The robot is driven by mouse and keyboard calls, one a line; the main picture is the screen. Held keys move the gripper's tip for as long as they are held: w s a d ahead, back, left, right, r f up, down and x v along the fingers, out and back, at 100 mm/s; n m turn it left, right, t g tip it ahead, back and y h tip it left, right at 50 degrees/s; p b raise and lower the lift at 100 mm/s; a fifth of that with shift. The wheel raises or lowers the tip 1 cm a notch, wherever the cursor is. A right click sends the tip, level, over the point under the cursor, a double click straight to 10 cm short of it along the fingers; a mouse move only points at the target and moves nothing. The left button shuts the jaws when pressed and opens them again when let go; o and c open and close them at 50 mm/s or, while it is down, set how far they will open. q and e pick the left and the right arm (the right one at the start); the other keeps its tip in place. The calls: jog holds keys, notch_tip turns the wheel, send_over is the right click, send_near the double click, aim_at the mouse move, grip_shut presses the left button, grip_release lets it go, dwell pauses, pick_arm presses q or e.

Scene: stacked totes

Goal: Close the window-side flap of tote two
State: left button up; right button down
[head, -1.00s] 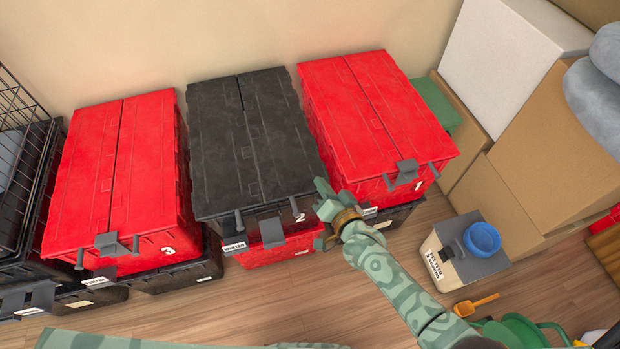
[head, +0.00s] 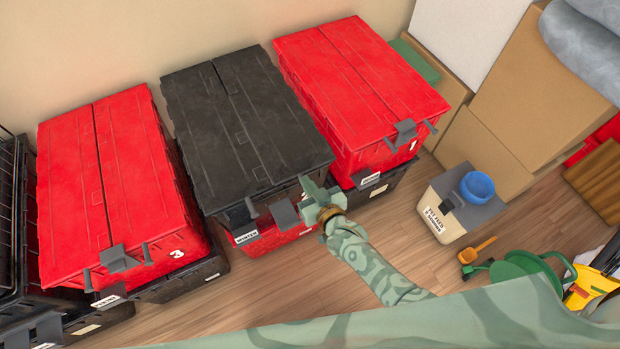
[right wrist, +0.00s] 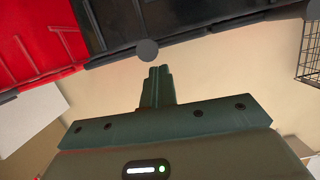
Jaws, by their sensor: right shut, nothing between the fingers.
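Tote two (head: 292,240) is the black-lidded tote in the middle of the head view, stacked on a red one. Its two long flaps look down and flat: the left flap (head: 200,125) and the right flap (head: 268,105) meet along a seam. Which is window-side cannot be told. A grey latch (head: 285,214) hangs at its front. My right gripper (head: 312,188) is at its front right corner, just outside the front edge, and hides the number there. The right wrist view shows its fingers (right wrist: 158,82) together and empty. My left gripper is out of view.
Red tote three (head: 100,200) stands left, red tote one (head: 350,80) right, both lids closed. Wooden floor (head: 400,235) is clear in front.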

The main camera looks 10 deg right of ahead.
jog(key=shift+a+f+b, duration=0.15)
jog(key=shift+f+b, duration=0.15)
jog(key=shift+f, duration=0.3)
jog(key=shift+s, duration=0.1)
